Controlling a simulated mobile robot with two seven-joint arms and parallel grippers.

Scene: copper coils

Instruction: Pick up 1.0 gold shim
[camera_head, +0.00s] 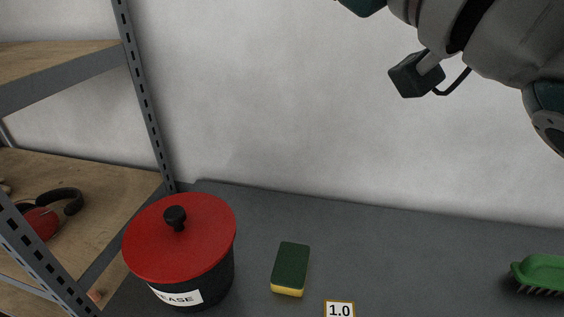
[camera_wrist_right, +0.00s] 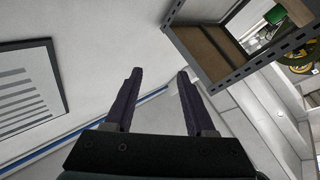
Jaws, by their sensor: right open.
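A white label marked "1.0" with a gold-brown border (camera_head: 340,309) shows at the bottom edge of the head view, cut off by the frame. I cannot tell whether it is on a gold shim or is only a sign, and no other gold shim shows. My right gripper (camera_wrist_right: 159,72) is open in the right wrist view, its two dark fingers apart with nothing between them. It points at a wall and floor, away from the label. My left gripper is in neither view.
On the dark grey worktop (camera_head: 420,250) stand a black pot with a red lid (camera_head: 180,240), a green and yellow sponge (camera_head: 290,268) and a green brush (camera_head: 542,271). A metal shelf (camera_head: 70,180) with headphones (camera_head: 62,200) is at left. The worktop between sponge and brush is clear.

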